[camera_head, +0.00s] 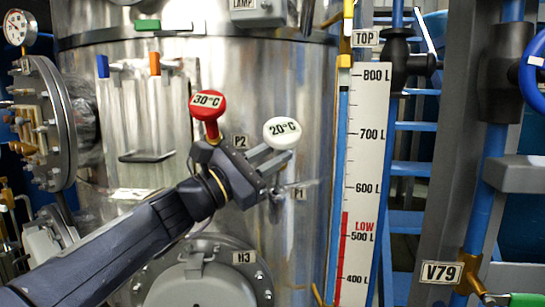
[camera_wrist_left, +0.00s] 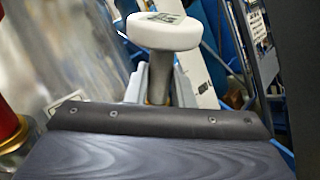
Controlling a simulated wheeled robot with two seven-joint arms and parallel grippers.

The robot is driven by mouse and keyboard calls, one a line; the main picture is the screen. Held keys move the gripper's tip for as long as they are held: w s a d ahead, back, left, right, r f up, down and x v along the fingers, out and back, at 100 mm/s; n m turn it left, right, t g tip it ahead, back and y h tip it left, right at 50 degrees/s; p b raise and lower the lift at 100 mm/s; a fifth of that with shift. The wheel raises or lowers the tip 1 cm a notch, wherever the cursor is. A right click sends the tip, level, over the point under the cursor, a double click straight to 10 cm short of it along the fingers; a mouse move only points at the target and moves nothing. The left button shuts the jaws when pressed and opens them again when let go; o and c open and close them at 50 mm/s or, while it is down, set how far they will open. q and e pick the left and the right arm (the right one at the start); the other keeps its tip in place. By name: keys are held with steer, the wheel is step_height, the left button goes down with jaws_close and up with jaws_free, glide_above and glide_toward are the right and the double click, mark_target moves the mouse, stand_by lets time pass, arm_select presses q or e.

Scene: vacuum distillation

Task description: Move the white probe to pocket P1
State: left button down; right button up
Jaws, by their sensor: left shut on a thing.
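The white probe (camera_head: 283,132) has a round head marked 20°C. My left gripper (camera_head: 270,161) is shut on its stem just below the head, in front of the tank. In the left wrist view the white probe's head (camera_wrist_left: 163,32) stands above the stem, between the fingers (camera_wrist_left: 157,85). The P1 label (camera_head: 300,193) is partly covered, just below and right of the gripper. A small metal fitting (camera_head: 292,187) shows beside it; I cannot tell whether the probe's tip is in it. My right gripper is not in view.
The red probe (camera_head: 207,101), marked 30°C, stands close left of the gripper, near the P2 label (camera_head: 240,142). The level scale (camera_head: 363,160) rises to the right. A flange marked H3 (camera_head: 244,257) lies below my arm. Pipes and valves fill the far right.

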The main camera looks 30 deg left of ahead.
arm_select(q)
steer(key=w+a+f+b, duration=0.2)
steer(key=w+f+b, duration=0.3)
steer(key=f+b, duration=0.1)
steer(key=shift+a+f, duration=0.4)
steer(key=shift+f, duration=0.5)
stand_by(2.6)
steer(key=c, duration=1.2)
jaws_free()
steer(key=shift+o, duration=0.2)
steer(key=shift+s, duration=0.1)
steer(key=b+v, duration=0.2)
steer(key=v, duration=0.5)
steer(key=shift+s+a+f, duration=0.2)
steer(key=shift+s, duration=0.05)
